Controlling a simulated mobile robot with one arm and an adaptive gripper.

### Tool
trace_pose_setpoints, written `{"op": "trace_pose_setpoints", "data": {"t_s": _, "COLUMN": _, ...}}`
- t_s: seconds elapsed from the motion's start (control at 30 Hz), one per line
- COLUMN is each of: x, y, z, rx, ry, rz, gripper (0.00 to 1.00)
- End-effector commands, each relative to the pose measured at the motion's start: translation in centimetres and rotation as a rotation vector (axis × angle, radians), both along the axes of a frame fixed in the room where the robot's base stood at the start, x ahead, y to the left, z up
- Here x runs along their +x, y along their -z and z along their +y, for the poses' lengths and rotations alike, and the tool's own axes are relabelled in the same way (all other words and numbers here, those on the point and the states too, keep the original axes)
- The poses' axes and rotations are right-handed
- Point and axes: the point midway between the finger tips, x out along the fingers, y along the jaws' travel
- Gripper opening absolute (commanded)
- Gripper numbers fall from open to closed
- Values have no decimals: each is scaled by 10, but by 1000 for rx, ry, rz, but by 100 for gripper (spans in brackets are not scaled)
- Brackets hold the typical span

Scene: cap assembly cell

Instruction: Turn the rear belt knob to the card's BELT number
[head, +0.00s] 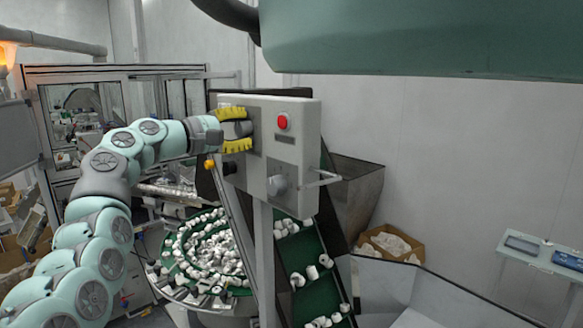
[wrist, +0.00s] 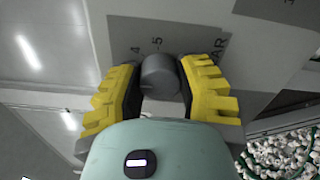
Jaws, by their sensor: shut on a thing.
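The rear belt knob (wrist: 160,76) is a dark grey round knob on a grey label plate of the control box (head: 300,150). In the wrist view the digits 4 and 5 and the letters "AR" show around it; the other markings are hidden. My gripper (wrist: 160,83) has its two yellow fingers shut on the knob, one on each side. In the head view my gripper (head: 238,130) reaches the box from the left. Where the knob points is too unclear to tell. I cannot make out a card with a BELT number in either view.
The box also carries a red button (head: 282,122), a second grey knob (head: 277,185) and a bar handle (head: 318,178). Below are a round green feeder (head: 205,250) with white caps and a green inclined belt (head: 308,262). A cardboard box (head: 390,243) stands to the right.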

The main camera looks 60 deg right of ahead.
Motion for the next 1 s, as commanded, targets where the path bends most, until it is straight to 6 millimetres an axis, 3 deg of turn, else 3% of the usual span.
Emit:
{"op": "trace_pose_setpoints", "data": {"t_s": 0.67, "x": -2, "y": 0, "z": -1, "rx": -15, "ry": 4, "rz": -68, "gripper": 0}}
{"op": "trace_pose_setpoints", "data": {"t_s": 0.7, "x": -2, "y": 0, "z": -1, "rx": -15, "ry": 4, "rz": -68, "gripper": 40}}
{"op": "trace_pose_setpoints", "data": {"t_s": 1.0, "x": -1, "y": 0, "z": 0, "rx": -16, "ry": 2, "rz": -68, "gripper": 70}}
